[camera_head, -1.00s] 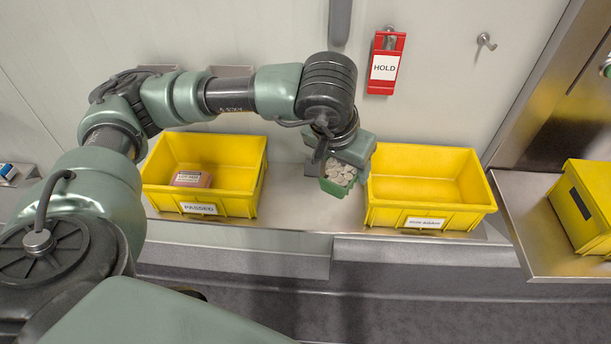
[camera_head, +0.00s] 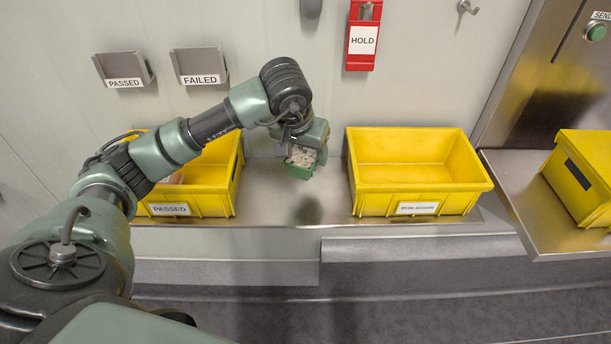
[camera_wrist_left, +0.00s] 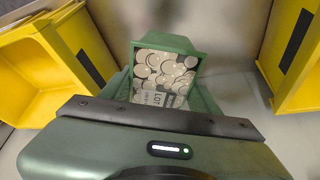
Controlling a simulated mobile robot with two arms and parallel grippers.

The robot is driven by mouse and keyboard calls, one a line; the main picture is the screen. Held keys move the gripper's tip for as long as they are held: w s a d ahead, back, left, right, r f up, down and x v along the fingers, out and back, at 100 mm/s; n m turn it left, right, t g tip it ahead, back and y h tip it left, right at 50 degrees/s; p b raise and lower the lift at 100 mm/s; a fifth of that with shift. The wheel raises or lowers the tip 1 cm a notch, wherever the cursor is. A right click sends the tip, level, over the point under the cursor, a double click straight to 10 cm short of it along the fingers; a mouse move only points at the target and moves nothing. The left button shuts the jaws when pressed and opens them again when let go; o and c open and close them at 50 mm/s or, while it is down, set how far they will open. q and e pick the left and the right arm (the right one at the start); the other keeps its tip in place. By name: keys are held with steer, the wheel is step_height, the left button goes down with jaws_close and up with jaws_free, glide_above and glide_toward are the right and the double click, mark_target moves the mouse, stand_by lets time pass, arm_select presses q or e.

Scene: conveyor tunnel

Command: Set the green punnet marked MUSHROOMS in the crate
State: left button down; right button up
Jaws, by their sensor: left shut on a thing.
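The green punnet (camera_head: 300,171), filled with pale sliced pieces, hangs from my left gripper (camera_head: 303,145) above the metal shelf, between two yellow crates. It is apart from both. In the left wrist view the punnet (camera_wrist_left: 165,44) sits between the jaws, with a white label reading LOT among the pieces; no MUSHROOMS marking is legible. The PASSED crate (camera_head: 205,204) is on the left, partly behind my arm, with a reddish box (camera_head: 172,179) inside. The right crate (camera_head: 377,203) is empty; its label is too small to read surely. My right gripper is not in view.
PASSED (camera_head: 124,70) and FAILED (camera_head: 199,66) holders and a red HOLD holder (camera_head: 362,40) are on the wall. Another yellow crate (camera_head: 585,185) stands far right by the tunnel. The shelf (camera_head: 285,206) between the two crates is clear.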

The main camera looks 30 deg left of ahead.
arm_select(q)
step_height(320, 180, down, 8)
steer(key=shift+f+p, duration=0.1)
steer(key=shift+p, duration=0.25)
steer(key=shift+f, duration=0.15)
steer(key=shift+c, duration=1.9)
jaws_free()
